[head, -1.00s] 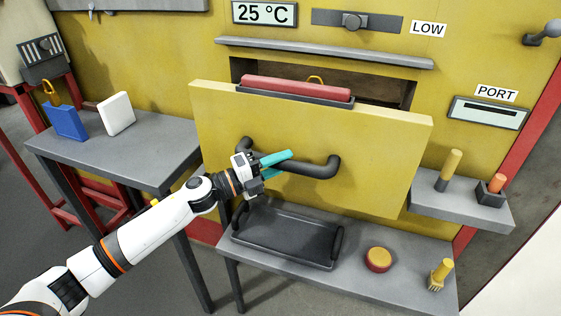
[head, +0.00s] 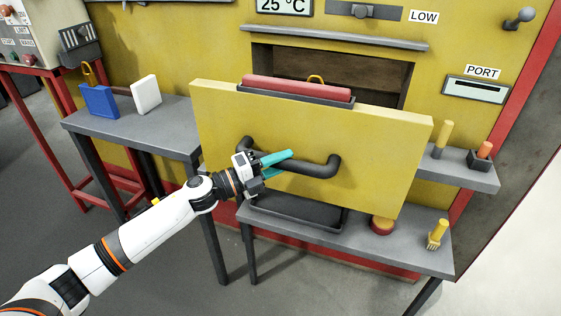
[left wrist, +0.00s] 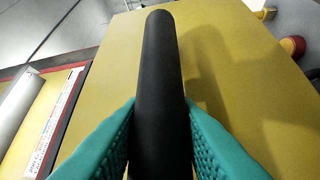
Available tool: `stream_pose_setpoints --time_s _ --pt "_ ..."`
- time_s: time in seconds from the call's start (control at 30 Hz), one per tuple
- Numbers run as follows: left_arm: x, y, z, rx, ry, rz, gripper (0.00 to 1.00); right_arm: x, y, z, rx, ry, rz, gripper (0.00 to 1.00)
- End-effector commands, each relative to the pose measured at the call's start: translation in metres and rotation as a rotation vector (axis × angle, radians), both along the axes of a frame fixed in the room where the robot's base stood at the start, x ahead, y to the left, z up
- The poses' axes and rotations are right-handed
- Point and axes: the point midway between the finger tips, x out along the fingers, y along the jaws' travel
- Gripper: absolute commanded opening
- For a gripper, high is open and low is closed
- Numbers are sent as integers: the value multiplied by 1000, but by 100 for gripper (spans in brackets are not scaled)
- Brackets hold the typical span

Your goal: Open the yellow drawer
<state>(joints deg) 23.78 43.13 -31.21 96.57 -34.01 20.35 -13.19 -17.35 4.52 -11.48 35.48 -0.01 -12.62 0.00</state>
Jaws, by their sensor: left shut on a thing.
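The yellow drawer (head: 370,150) has a flat front panel standing out from the yellow oven wall. A dark handle bar (head: 318,168) runs across its front. My left gripper (head: 278,160) is shut on the handle, left of its middle. In the left wrist view the teal fingers (left wrist: 160,130) lie on both sides of the black bar (left wrist: 160,70). A red bar in a dark holder (head: 297,88) shows at the drawer's top edge. Behind it is a dark opening (head: 350,72) in the wall. My right gripper is not seen.
A grey shelf (head: 400,245) below holds a black tray (head: 300,218), a red and yellow round piece (head: 382,225) and a yellow brush (head: 437,234). A left side table (head: 150,130) holds a blue block (head: 99,101) and a white block (head: 146,90). A small right shelf (head: 465,175) holds pegs.

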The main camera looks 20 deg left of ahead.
Motion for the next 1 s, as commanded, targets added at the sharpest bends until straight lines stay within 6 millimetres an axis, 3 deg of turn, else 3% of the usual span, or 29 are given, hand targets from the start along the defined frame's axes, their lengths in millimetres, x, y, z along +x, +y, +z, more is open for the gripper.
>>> stream_pose_setpoints --time_s 0.33,0.37,0.5,0.8,1.0 --pt "-1 -1 -1 1 1 -4 0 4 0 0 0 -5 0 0" --pt "-1 -1 -1 1 1 -4 30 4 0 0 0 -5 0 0" --pt "0 -1 -1 0 0 -2 49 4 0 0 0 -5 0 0" --pt "-2 2 -1 0 0 0 49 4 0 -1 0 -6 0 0" --pt "-21 23 -9 3 3 1 49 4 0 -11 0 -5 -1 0"
